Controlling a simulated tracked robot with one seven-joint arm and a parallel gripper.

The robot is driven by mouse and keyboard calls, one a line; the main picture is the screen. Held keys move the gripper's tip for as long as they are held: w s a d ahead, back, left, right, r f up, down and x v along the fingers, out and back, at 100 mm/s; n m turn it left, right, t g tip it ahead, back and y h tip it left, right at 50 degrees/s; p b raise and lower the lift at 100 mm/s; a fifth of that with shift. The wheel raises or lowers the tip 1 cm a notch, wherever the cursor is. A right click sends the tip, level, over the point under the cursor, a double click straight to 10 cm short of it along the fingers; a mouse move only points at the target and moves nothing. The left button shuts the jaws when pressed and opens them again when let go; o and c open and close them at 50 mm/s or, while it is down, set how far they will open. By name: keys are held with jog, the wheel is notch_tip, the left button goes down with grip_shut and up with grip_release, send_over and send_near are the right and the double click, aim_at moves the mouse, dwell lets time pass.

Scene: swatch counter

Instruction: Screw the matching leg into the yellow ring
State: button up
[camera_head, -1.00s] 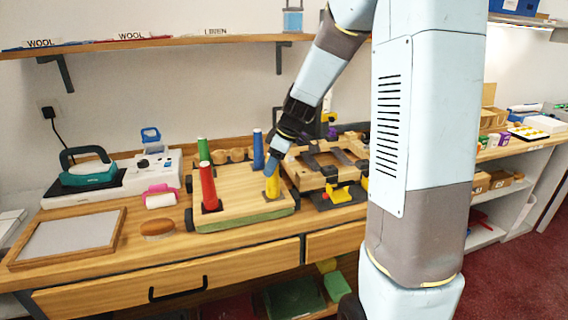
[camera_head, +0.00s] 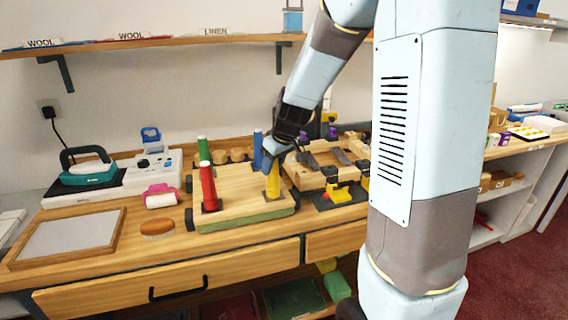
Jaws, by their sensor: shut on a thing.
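A wooden board (camera_head: 236,207) lies on the counter with coloured legs standing upright on it. A red leg (camera_head: 208,188) stands at its front left, a green leg (camera_head: 203,150) at its back left and a blue leg (camera_head: 258,150) at its back right. A yellow leg (camera_head: 273,182) stands upright at the front right. My gripper (camera_head: 273,156) is shut on the top of the yellow leg from above. The yellow ring cannot be made out at the leg's foot. The gripper's fingers partly hide the leg's top.
A wooden frame rack (camera_head: 318,178) with a yellow clamp (camera_head: 341,192) stands close to the board's right. A shelf runs above.

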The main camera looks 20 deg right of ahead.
jog(key=shift+m+t+h, duration=0.3)
jog(key=shift+m+h, duration=0.6)
jog(key=shift+m, duration=1.5)
jog(key=shift+m+h, duration=0.9)
jog(key=shift+m, duration=1.3)
jog(key=o, duration=0.8)
